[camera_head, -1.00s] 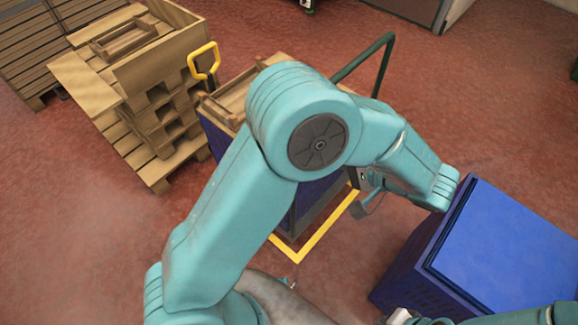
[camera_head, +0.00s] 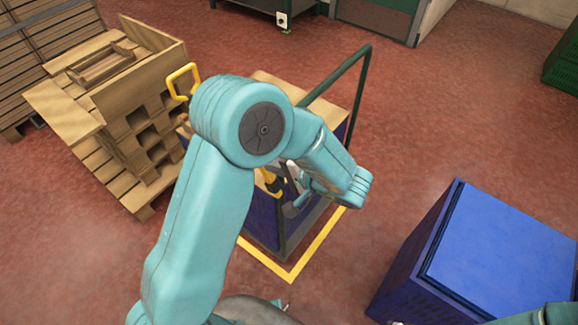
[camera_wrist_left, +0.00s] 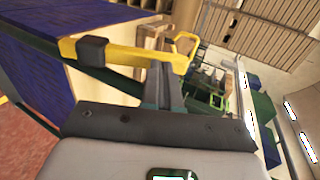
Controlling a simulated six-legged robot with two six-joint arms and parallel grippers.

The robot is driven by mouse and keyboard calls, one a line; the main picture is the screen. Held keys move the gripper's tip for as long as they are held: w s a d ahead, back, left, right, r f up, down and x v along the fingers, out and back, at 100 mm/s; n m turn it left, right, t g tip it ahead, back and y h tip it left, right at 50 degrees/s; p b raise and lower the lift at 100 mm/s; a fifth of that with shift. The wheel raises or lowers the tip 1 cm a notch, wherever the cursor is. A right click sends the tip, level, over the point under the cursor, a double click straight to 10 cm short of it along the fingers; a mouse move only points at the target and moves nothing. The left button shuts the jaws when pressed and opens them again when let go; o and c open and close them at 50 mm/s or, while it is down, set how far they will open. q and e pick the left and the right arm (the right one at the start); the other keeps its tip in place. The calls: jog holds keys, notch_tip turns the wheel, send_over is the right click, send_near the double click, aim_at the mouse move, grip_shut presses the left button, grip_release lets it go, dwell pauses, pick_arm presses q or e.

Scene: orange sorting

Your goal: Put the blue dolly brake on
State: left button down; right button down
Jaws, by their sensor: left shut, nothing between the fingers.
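The blue dolly (camera_head: 262,212) stands at the middle of the head view, with a dark green handle frame (camera_head: 357,92), partly hidden by my left arm. A yellow brake lever (camera_head: 270,183) shows on its near side, beside my arm. In the left wrist view the lever (camera_wrist_left: 125,53) is a yellow bar with a black grip (camera_wrist_left: 91,50), lying across the view at my fingertips. My left gripper (camera_head: 302,196) is shut and empty close to the lever; it also shows in the wrist view (camera_wrist_left: 162,80). I cannot tell whether they touch. My right gripper is not in view.
A yellow line (camera_head: 300,262) marks the floor around the dolly. A blue lidded box (camera_head: 510,250) stands at the right. Wooden pallets and crates (camera_head: 130,115) stand at the left, with a yellow handle (camera_head: 183,80) beside them. Red floor is free between dolly and box.

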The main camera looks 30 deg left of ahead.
pick_arm(q)
jog(key=shift+a+f, duration=0.15)
jog(key=shift+a, duration=0.2)
jog(key=shift+a+f+h+b, duration=0.15)
jog(key=shift+a+h+b, duration=0.15)
jog(key=shift+a+h, duration=0.15)
jog(key=shift+a, duration=0.3)
jog(key=shift+h, duration=0.25)
